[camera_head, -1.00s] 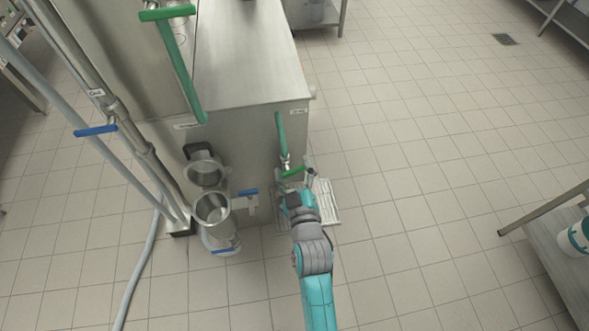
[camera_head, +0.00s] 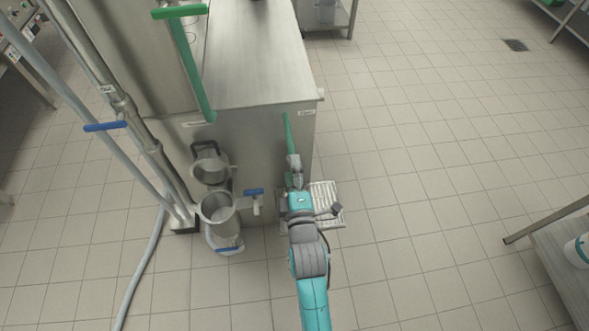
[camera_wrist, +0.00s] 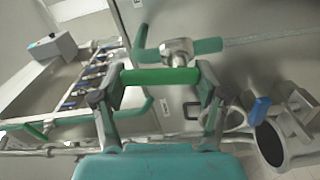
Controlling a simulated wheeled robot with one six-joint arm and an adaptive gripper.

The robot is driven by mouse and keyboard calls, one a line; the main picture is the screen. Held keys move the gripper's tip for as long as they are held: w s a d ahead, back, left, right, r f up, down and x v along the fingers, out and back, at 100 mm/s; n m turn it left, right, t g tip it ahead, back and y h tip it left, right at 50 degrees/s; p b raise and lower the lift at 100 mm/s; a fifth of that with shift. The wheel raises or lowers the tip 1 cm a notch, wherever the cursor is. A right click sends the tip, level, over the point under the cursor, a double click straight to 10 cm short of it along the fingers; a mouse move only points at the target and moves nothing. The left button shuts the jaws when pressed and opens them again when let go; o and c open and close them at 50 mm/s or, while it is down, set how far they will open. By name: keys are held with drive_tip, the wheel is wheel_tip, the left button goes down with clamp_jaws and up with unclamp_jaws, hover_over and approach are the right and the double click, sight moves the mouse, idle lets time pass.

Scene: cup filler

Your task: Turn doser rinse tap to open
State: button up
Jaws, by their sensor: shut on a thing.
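The tap's green handle (camera_wrist: 160,76) lies crosswise between my gripper's two fingers in the wrist view, with the fingers closed against its two ends. The metal tap body (camera_wrist: 177,48) is just beyond it, joined to green pipe on both sides. In the head view my gripper (camera_head: 294,163) is at the lower end of the vertical green pipe (camera_head: 288,128), on the front of the steel machine (camera_head: 250,130). There the gripper hides the handle and the tap body.
Steel cylindrical vessels (camera_head: 217,207) and a small blue-handled valve (camera_head: 254,193) stand left of my gripper. A floor grate (camera_head: 328,196) lies below the arm. A steel table (camera_head: 560,250) is at the right. Tiled floor between is clear.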

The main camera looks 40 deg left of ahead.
drive_tip(key=shift+s+a+n, duration=0.15)
drive_tip(key=shift+n, duration=0.75)
drive_tip(key=o, duration=1.2)
drive_tip(key=v, duration=1.2)
